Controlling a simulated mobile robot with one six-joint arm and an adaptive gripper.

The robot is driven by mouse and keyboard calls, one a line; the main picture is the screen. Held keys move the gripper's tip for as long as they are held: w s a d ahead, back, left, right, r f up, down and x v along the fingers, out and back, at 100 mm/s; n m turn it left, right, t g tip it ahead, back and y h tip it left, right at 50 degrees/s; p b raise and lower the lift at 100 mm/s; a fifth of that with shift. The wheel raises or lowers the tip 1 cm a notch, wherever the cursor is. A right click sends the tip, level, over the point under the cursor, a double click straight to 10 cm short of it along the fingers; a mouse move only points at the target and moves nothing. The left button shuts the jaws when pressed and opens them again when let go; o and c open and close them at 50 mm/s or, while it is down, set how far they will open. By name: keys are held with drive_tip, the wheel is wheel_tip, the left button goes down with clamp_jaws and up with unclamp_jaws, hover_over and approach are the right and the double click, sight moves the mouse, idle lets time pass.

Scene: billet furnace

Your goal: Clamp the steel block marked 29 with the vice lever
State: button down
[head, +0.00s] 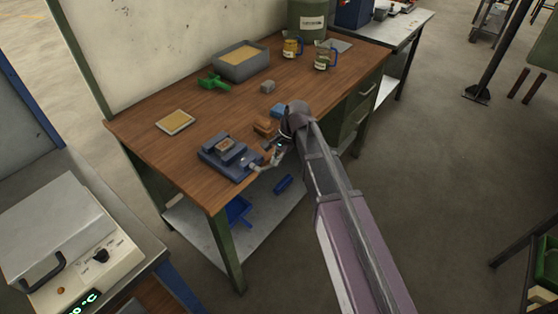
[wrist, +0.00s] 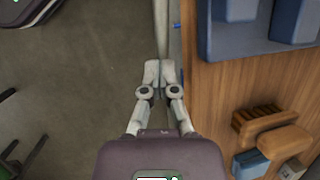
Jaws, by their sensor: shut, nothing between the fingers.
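The blue-grey vice (head: 212,158) sits at the front edge of the wooden bench, and part of it shows in the wrist view (wrist: 222,42). A small steel block (head: 225,146) with a brownish top sits in the vice; its marking is too small to read, and I cannot tell how tightly it is held. The pale vice lever (head: 264,167) sticks out from the vice's front side. In the wrist view a pale rod (wrist: 161,28), apparently this lever, runs up from the fingertips. My gripper (wrist: 160,75) is shut and empty beside the bench edge, close to the lever; contact is unclear.
On the bench (head: 150,128) are a brown brush-like item (head: 265,125), a blue block (head: 279,110), a grey block (head: 267,87), a flat tray (head: 175,122), a green tool (head: 214,83), a sand-filled box (head: 243,62) and jugs (head: 292,46). A furnace (head: 60,235) stands front left.

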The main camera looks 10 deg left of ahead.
drive_tip(key=shift+b+x, duration=0.85)
drive_tip(key=shift+x, duration=0.3)
drive_tip(key=shift+s+a+f+b, duration=0.3)
drive_tip(key=shift+s+f+b, duration=0.3)
drive_tip(key=shift+f+b, duration=0.05)
drive_tip(key=shift+s+a+f+b, duration=0.25)
drive_tip(key=shift+s+f+b, duration=0.3)
drive_tip(key=shift+f+b, duration=0.15)
drive_tip(key=shift+s+a+f+b, duration=0.3)
drive_tip(key=shift+s+f+b, duration=0.3)
drive_tip(key=shift+f+b, duration=0.05)
drive_tip(key=shift+s, duration=0.1)
drive_tip(key=w+d, duration=0.9)
drive_tip(key=w, duration=0.2)
drive_tip(key=shift+r+p, duration=0.45)
